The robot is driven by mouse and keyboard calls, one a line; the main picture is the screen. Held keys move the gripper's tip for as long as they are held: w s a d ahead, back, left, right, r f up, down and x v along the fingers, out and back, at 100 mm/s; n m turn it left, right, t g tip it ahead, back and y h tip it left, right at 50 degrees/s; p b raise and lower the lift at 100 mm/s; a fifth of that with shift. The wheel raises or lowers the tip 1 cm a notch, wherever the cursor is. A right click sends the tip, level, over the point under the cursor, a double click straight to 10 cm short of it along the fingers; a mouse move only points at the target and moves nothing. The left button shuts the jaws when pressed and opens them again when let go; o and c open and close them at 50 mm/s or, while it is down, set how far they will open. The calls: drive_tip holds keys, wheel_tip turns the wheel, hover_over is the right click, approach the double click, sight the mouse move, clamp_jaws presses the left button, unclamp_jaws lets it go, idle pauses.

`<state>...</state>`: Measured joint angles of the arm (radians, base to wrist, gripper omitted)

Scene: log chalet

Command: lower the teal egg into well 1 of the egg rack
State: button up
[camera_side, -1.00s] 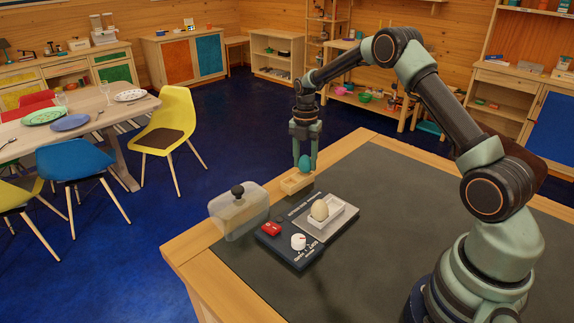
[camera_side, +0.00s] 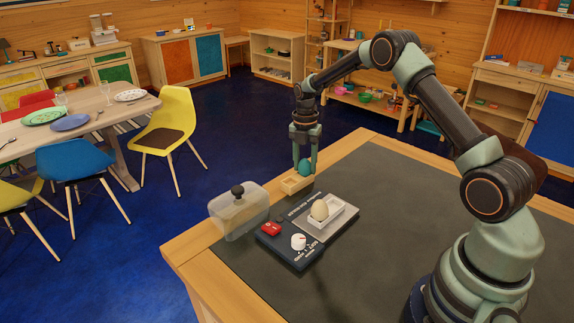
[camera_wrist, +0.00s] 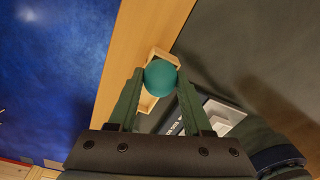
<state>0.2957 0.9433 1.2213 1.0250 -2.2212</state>
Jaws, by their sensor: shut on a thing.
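The teal egg (camera_side: 304,169) is between the fingers of my gripper (camera_side: 304,172), which is shut on it. It is at a small open wooden tray (camera_side: 292,186) near the table's far edge. In the wrist view the egg (camera_wrist: 160,77) sits between both fingertips, with the tray's pale walls (camera_wrist: 147,103) showing around it. I cannot tell whether the egg touches the tray floor.
The dark appliance (camera_side: 285,250) has a red switch (camera_side: 270,229) and a white dial (camera_side: 298,241). A clear lid with a black knob (camera_side: 238,215) stands to its left, near the table edge. The dark mat (camera_side: 420,200) is clear to the right.

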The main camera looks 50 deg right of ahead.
drive_tip(key=o, duration=0.8)
drive_tip(key=shift+o, duration=0.2)
wheel_tip(320, 180, up, 12)
wheel_tip(320, 180, up, 6)
drive_tip(key=m+t, duration=0.1)
drive_tip(key=m, duration=0.3)
hover_over(301, 181)
drive_tip(key=s+a+r+m+t, duration=0.2)
drive_tip(key=s+a+r+m, duration=0.3)
drive_tip(key=s+m, duration=0.2)
drive_tip(key=s+a+m+t, duration=0.1)
drive_tip(key=s+a+m, duration=0.2)
drive_tip(key=s+m, duration=0.2)
drive_tip(key=s+a+f+m+t, duration=0.1)
drive_tip(key=s+a+m+t, duration=0.1)
drive_tip(key=s+m, duration=0.4)
drive_tip(key=shift+s+a+f, duration=0.2)
drive_tip(key=shift+s+a, duration=0.25)
drive_tip(key=shift+a, duration=0.2)
